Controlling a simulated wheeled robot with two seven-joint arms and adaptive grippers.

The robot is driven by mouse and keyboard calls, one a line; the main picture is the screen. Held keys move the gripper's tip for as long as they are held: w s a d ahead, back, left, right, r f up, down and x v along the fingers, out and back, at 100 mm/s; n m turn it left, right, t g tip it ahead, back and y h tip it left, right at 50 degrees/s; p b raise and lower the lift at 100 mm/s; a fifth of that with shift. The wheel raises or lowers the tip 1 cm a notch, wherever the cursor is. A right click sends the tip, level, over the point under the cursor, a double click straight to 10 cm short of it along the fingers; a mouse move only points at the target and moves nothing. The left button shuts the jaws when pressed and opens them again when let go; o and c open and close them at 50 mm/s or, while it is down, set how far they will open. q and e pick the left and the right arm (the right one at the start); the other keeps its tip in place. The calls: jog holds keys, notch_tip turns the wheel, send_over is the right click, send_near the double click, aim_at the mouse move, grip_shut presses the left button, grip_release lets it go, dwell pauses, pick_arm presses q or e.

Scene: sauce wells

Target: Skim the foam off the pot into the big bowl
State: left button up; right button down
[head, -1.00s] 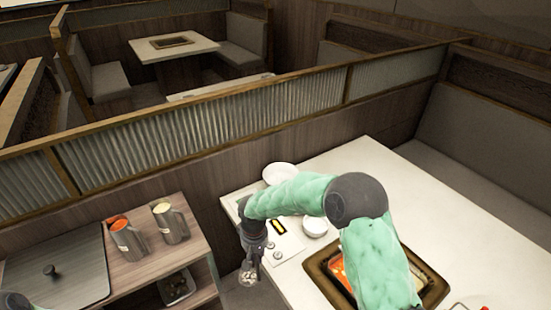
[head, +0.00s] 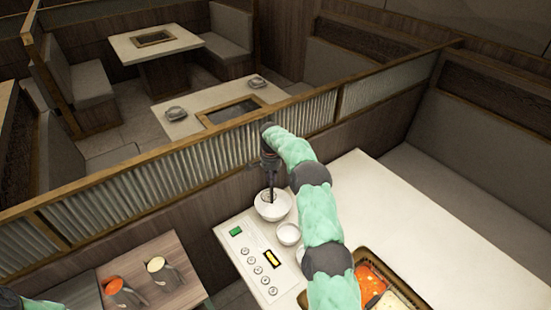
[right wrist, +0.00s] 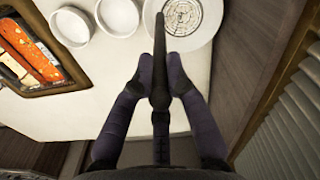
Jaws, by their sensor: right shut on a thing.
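The big white bowl (head: 284,212) stands near the far end of the table, close to the partition. My right gripper (head: 270,166) is above it, shut on the dark handle of the skimmer (right wrist: 160,55). The skimmer's round wire head (right wrist: 182,15) shows over or inside the big bowl (right wrist: 212,20) in the right wrist view; I cannot tell whether it touches. The pot (head: 372,277) with red and pale broth halves is sunk in the table, partly behind my right arm. It also shows in the right wrist view (right wrist: 30,48). No foam is clearly visible. My left gripper is not in view.
Small white bowls (head: 288,233) stand between big bowl and pot. A control panel with knobs (head: 257,262) lies along the table's left edge. Two jugs (head: 160,270) stand on the side cabinet. The ribbed partition (head: 215,155) rises behind. The table's right side is clear.

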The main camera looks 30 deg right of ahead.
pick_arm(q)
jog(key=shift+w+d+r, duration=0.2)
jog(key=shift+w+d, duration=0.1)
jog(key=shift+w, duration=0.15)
pick_arm(e)
jog(key=d+f, duration=0.1)
jog(key=w+d+f+m, duration=0.1)
jog(key=shift+w+d, duration=0.1)
jog(key=shift+d, duration=0.2)
pick_arm(q)
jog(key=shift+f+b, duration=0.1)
jog(key=shift+b, duration=0.2)
pick_arm(e)
jog(key=shift+w+d, duration=0.15)
jog(key=shift+d, duration=0.05)
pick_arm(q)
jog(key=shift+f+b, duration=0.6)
pick_arm(e)
jog(key=shift+w+d, duration=0.35)
jog(key=shift+d, duration=0.35)
pick_arm(q)
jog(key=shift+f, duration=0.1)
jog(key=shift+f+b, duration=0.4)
jog(key=shift+b, duration=0.1)
pick_arm(e)
jog(key=shift+s+a+h, duration=0.2)
jog(key=shift+a+h, duration=0.15)
jog(key=shift+h, duration=0.05)
